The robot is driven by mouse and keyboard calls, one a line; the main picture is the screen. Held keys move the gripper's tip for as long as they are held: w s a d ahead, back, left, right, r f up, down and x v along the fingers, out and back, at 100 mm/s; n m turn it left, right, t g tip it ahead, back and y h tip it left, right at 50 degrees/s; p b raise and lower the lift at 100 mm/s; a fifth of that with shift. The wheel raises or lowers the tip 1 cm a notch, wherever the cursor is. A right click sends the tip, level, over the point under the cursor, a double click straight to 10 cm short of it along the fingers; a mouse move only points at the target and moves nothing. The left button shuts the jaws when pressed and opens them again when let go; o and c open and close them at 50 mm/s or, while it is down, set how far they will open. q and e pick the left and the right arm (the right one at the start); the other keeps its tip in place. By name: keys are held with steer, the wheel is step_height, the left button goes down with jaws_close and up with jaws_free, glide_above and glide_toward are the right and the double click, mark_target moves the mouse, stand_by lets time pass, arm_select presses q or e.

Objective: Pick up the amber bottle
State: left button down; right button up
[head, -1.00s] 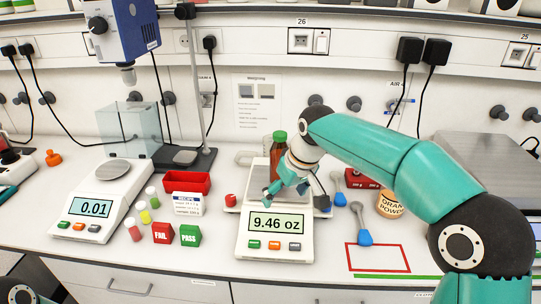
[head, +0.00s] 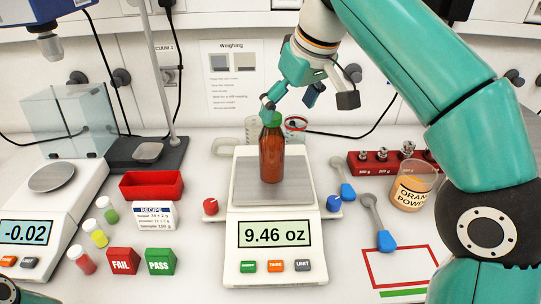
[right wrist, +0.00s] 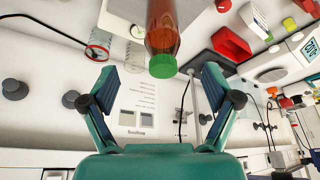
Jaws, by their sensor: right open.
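The amber bottle (head: 271,158) with a green cap (head: 271,119) stands upright on the pan of the middle scale (head: 315,185), which reads 9.46 oz. My right gripper (head: 305,98) is open, with its fingers above and behind the cap; one finger overlaps the cap in the head view. In the right wrist view the bottle (right wrist: 163,30) shows upside down, its green cap pointing toward the gap between the open fingers (right wrist: 160,82). Nothing is between the fingers.
Red and blue knobs (head: 333,203) flank the scale. An orange powder beaker (head: 411,190), blue-ended scoops (head: 385,241) and a red weight block (head: 375,162) are at right. A red bin (head: 152,186), small vials and FAIL and PASS blocks (head: 161,261) are at left.

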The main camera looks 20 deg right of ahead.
mark_target(280, 128)
steer(key=b+x, duration=0.1)
steer(key=x, duration=0.4)
steer(key=shift+f, duration=0.3)
steer(key=shift+a+b+x, duration=0.1)
steer(key=shift+b+x, duration=0.35)
steer(key=shift+x, duration=1.1)
steer(key=shift+a+b+x, duration=0.15)
steer(key=shift+b+x, duration=0.3)
steer(key=shift+x, duration=1.15)
steer(key=shift+w+r, duration=0.15)
steer(key=c, duration=1.4)
steer(key=shift+c, duration=0.9)
steer(key=shift+r, duration=0.15)
